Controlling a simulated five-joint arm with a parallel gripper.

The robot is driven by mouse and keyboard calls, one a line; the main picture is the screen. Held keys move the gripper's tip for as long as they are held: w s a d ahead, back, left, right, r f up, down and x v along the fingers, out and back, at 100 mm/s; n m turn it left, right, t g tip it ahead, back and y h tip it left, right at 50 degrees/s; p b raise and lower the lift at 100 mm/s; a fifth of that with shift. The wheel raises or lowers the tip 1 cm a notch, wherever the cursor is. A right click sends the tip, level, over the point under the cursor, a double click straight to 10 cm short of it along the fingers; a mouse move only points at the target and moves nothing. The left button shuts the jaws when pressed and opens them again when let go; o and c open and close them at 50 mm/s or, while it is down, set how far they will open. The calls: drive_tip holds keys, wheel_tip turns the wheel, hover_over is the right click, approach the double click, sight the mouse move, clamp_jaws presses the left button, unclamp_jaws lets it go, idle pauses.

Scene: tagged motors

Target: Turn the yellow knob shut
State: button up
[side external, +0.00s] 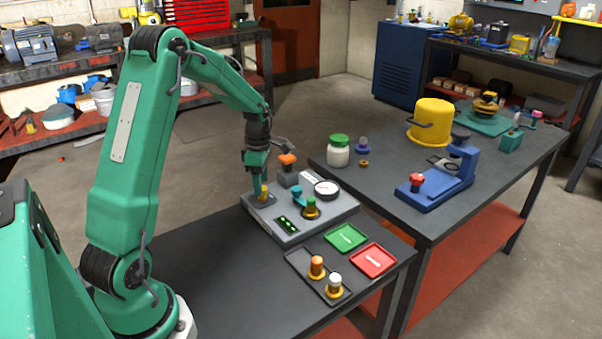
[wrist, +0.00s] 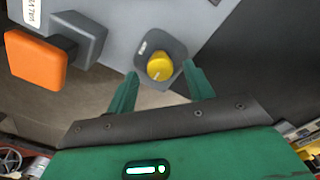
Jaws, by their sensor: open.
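The yellow knob (wrist: 159,67) sits on a dark grey rounded base on the light grey panel box (side external: 277,232). In the wrist view it lies between the tips of my two green fingers, with a gap visible on each side. A small pale mark shows near its lower edge. In the side view the knob (side external: 264,193) shows at the left end of the box, just below my gripper (side external: 259,182). My gripper points down and is open and empty. I cannot tell exactly how far down the fingers reach beside the knob.
An orange-topped grey block (wrist: 35,60) stands close to the knob. The box also carries a round dial (side external: 326,188) and a lit display (side external: 287,224). A dark tray with two tagged motors (side external: 316,267), a green tray (side external: 347,237) and a red tray (side external: 373,260) lie in front.

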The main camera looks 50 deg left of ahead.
drive_tip(key=shift+f, duration=0.8)
drive_tip(key=shift+c, duration=0.2)
drive_tip(key=c, duration=0.9)
